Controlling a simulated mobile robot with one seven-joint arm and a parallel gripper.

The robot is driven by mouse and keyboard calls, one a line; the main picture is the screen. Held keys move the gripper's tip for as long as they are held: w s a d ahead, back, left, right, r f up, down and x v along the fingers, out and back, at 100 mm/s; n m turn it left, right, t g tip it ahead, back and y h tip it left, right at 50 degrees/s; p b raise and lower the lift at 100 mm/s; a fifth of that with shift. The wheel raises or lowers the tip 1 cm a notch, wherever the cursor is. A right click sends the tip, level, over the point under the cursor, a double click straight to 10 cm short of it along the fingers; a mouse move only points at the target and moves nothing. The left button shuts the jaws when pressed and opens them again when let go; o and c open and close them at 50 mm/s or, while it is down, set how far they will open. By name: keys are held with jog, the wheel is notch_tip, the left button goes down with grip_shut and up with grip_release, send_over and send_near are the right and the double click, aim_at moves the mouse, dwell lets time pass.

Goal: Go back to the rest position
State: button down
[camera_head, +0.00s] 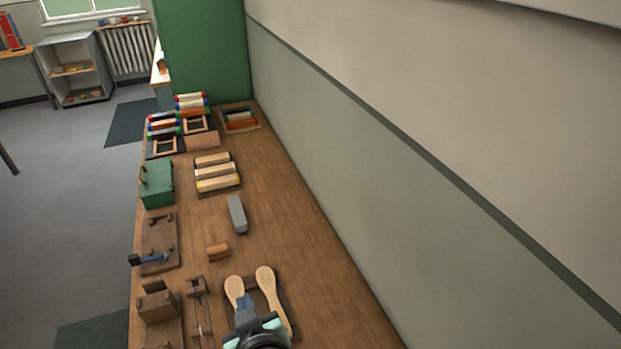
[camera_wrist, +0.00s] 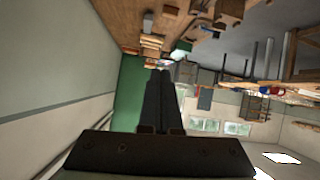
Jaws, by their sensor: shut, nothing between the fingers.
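My gripper (camera_head: 243,300) is at the bottom of the head view, above the near end of the workbench (camera_head: 290,235). Its fingers point up the picture, and its wrist hides part of the bench below. In the wrist view my gripper (camera_wrist: 159,74) shows as two dark fingers lying together, shut and empty.
A grey block (camera_head: 237,214) and a small wooden block (camera_head: 218,252) lie farther up the bench. The wall (camera_head: 400,200) bounds the right side; the bench's right strip is clear.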

jog(key=w+d+r+m+t+h, duration=0.1)
jog(key=w+d+r+t, duration=0.25)
jog(key=r, duration=0.95)
jog(key=w+d+r+m+t, duration=0.2)
jog(key=r+t, duration=0.3)
jog(key=r, duration=0.8)
jog(key=s+d+r+m+t+h, duration=0.1)
jog(key=s+r, duration=0.3)
jog(key=r, duration=0.4)
jog(key=s+d+r+m+t+h+b, duration=0.1)
jog(key=s+r+t, duration=0.3)
jog(key=r, duration=0.4)
jog(key=s+d+r+m+t+h, duration=0.1)
jog(key=s+d+r+t, duration=0.2)
jog(key=r, duration=0.5)
jog(key=shift+s+d+r+h, duration=0.2)
jog(key=shift+s+d+h, duration=0.15)
jog(key=shift+s, duration=0.35)
